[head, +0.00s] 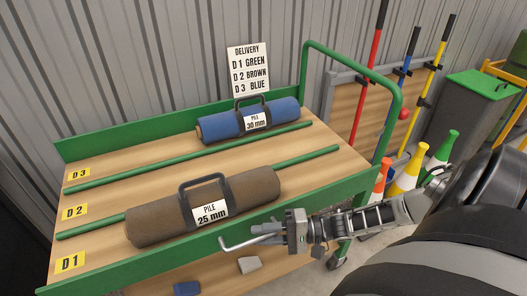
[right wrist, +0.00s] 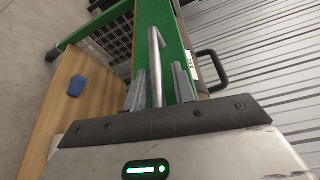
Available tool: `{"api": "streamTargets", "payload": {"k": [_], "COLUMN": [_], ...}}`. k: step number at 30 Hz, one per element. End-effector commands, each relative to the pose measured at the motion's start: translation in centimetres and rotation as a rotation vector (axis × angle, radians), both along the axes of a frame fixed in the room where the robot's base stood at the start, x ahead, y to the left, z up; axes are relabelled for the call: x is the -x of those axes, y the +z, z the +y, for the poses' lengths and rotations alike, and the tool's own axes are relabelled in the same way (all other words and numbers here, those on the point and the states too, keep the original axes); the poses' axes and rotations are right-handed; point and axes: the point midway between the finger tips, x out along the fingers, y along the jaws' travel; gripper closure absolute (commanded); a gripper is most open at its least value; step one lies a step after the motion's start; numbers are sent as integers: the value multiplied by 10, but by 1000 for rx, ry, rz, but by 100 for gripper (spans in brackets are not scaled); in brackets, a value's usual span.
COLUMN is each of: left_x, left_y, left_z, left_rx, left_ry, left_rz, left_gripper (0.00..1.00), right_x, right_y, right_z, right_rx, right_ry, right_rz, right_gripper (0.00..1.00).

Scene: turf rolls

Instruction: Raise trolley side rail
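The green trolley's near side rail (head: 110,271) runs along the front edge of its wooden deck; I cannot tell whether it is latched. My right gripper (head: 262,234) is at this rail. A bent silver bar (head: 238,242) lies along its fingers. In the right wrist view the bar (right wrist: 156,50) passes between the two fingers (right wrist: 159,82), with a gap on either side, so the gripper is open around it. My left gripper is not in view.
A brown roll (head: 160,222) lies in the front lane and a blue roll (head: 222,126) in the back lane. Green dividers (head: 180,160) separate the lanes. A delivery sign (head: 248,70) stands behind. Cones (head: 408,175) and a bin (head: 470,115) are at right.

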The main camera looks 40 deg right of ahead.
Motion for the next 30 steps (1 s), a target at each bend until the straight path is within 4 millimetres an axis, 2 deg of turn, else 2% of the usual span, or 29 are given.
{"api": "streamTargets", "payload": {"k": [12,17,23,30], "left_x": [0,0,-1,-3], "left_y": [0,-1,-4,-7], "left_z": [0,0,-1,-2], "left_rx": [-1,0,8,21], "left_ry": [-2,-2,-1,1], "left_rz": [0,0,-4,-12], "left_gripper": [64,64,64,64], "right_x": [1,7,32,69], "right_y": [-1,-2,0,5], "right_z": [1,-6,-35,-80], "right_rx": [1,3,5,7], "right_ry": [1,1,2,1], "right_rz": [3,4,7,6], "right_gripper": [66,66,66,66]}}
